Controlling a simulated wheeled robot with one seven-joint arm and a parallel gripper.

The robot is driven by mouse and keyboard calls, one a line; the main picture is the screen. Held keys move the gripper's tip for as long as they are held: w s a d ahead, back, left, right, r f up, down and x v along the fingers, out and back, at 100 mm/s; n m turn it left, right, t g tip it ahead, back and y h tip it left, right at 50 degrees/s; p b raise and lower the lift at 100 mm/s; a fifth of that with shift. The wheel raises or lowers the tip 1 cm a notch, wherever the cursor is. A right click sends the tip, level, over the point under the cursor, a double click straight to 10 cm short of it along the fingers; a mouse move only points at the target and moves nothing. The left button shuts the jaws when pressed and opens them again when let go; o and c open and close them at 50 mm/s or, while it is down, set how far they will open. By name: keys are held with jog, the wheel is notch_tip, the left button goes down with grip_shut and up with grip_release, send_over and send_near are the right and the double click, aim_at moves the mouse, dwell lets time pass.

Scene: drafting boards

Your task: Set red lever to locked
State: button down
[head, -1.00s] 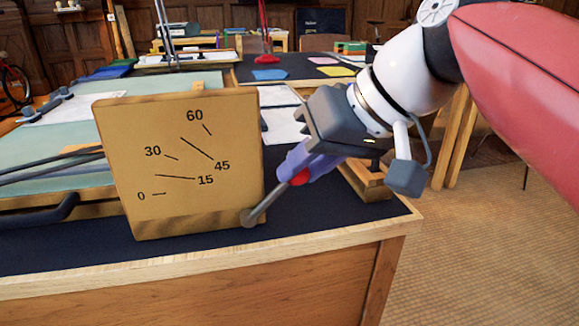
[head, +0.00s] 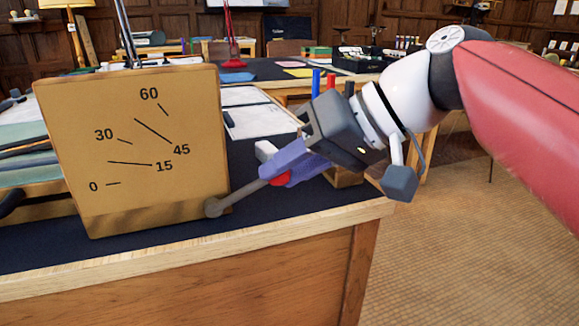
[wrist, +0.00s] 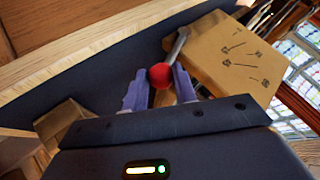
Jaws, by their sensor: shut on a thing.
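The red lever has a grey rod (head: 238,194) that pivots at the lower right corner of a wooden box (head: 125,205) with an angle scale of 0, 15, 30, 45 and 60. The rod slants up and right from the pivot. Its red knob (head: 280,179) is partly hidden by my gripper (head: 284,168). In the wrist view the red knob (wrist: 160,76) sits between the two purple fingers of my gripper (wrist: 158,88), which are shut on it. No "locked" mark is readable in these views.
The box stands near the front edge of a dark-topped wooden desk (head: 290,212). Behind my gripper are a wooden pen holder (head: 344,178) and blue (head: 316,82) and red (head: 331,82) upright pens. White papers (head: 258,118) lie behind the box. Open floor lies right of the desk.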

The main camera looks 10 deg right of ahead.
jog(key=shift+d+f, duration=0.1)
jog(key=shift+f, duration=0.3)
jog(key=c, duration=1.1)
grip_release()
jog(key=shift+r, duration=0.1)
jog(key=shift+r, duration=0.1)
jog(key=shift+d+r, duration=0.1)
jog(key=p+v, duration=0.2)
jog(key=v, duration=0.5)
jog(key=shift+d+r, duration=0.1)
jog(key=shift+d, duration=0.1)
